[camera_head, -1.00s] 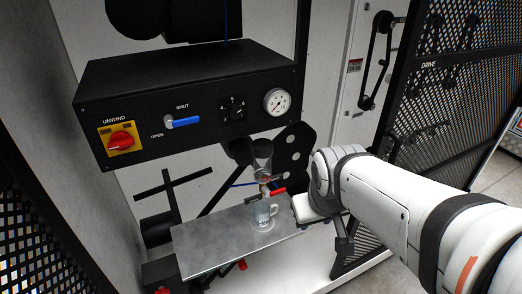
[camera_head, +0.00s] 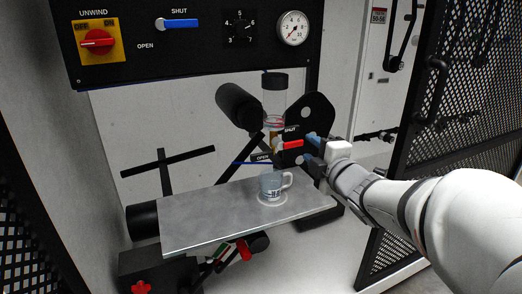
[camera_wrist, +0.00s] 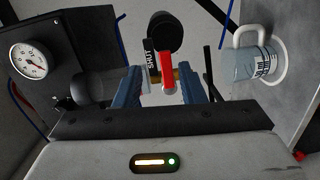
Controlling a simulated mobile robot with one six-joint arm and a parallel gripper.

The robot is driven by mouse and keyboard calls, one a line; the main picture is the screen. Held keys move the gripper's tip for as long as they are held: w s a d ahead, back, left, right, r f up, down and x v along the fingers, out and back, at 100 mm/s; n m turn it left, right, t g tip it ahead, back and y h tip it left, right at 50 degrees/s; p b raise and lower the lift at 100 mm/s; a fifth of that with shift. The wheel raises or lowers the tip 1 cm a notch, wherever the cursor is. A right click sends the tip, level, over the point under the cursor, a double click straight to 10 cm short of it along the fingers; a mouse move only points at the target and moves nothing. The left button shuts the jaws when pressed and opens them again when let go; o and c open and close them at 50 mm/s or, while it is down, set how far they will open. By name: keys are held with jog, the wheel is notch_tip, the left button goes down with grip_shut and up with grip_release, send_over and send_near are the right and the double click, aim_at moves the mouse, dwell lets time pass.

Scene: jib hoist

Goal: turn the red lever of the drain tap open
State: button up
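The drain tap's red lever (camera_head: 292,144) lies level just below a black SHUT label (camera_head: 291,128). An OPEN label (camera_head: 262,157) is lower left of it. My gripper (camera_head: 307,150) is at the lever from the right, its blue fingers apart. In the wrist view the red lever (camera_wrist: 167,72) stands between the open fingers (camera_wrist: 161,85), with a gap on both sides. The SHUT label (camera_wrist: 149,58) is beside it. The brass tap body shows behind the lever, partly hidden by the fingers.
A glass mug (camera_head: 270,187) stands on a white disc on the grey metal shelf (camera_head: 200,218), below the tap. A clear cylinder (camera_head: 274,100) rises above the tap. The black panel overhead holds a red knob (camera_head: 97,41), a blue lever (camera_head: 179,23) and a gauge (camera_head: 293,29).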

aim_at(297, 145)
jog(key=shift+a+f+n+y+b, duration=0.4)
jog(key=shift+f+n+y, duration=0.1)
jog(key=shift+f+n, duration=0.15)
jog(key=shift+w+a+r, duration=0.1)
jog(key=shift+w+a, duration=0.05)
jog(key=shift+w, duration=0.25)
jog(key=b+x, duration=0.2)
jog(key=x, duration=0.5)
jog(key=shift+r, duration=0.15)
jog(key=shift+c, duration=0.2)
grip_shut()
jog(key=shift+a, duration=0.1)
